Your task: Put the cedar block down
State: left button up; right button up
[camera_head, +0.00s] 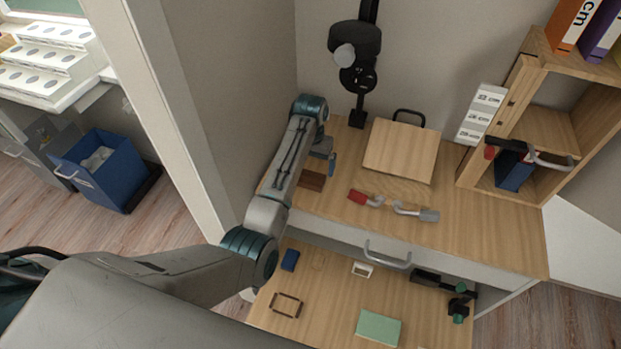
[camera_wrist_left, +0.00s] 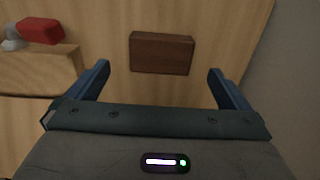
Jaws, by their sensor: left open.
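The cedar block (camera_head: 312,181), a dark brown rectangular block, lies flat on the wooden desk (camera_head: 480,232) near its left end. In the left wrist view the block (camera_wrist_left: 161,53) shows whole, beyond the fingertips and between their lines. My left gripper (camera_head: 326,157) is beside the block in the head view. Its two blue fingers (camera_wrist_left: 158,75) are spread wide in the wrist view, with nothing between them. The block appears apart from both fingers. My right gripper is not in view.
A square wooden board (camera_head: 401,150) stands right of the gripper. A red-ended tool (camera_head: 364,198) and a grey-ended tool (camera_head: 415,213) lie in front of it. A black lamp (camera_head: 357,80) stands behind. A wooden shelf unit (camera_head: 545,195) is at right. The desk's front right is clear.

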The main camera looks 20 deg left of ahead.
aim_at(310, 177)
pick_arm(q)
jog(key=f, duration=0.2)
jog(key=f+p, duration=0.1)
jog(key=f, duration=0.2)
jog(key=shift+w+a+f, duration=0.1)
jog(key=shift+w+f, duration=0.1)
jog(key=shift+f, duration=0.6)
jog(key=c, duration=1.1)
jog(key=shift+o, duration=0.2)
jog(key=shift+r+p, duration=0.15)
jog(key=shift+p, duration=0.2)
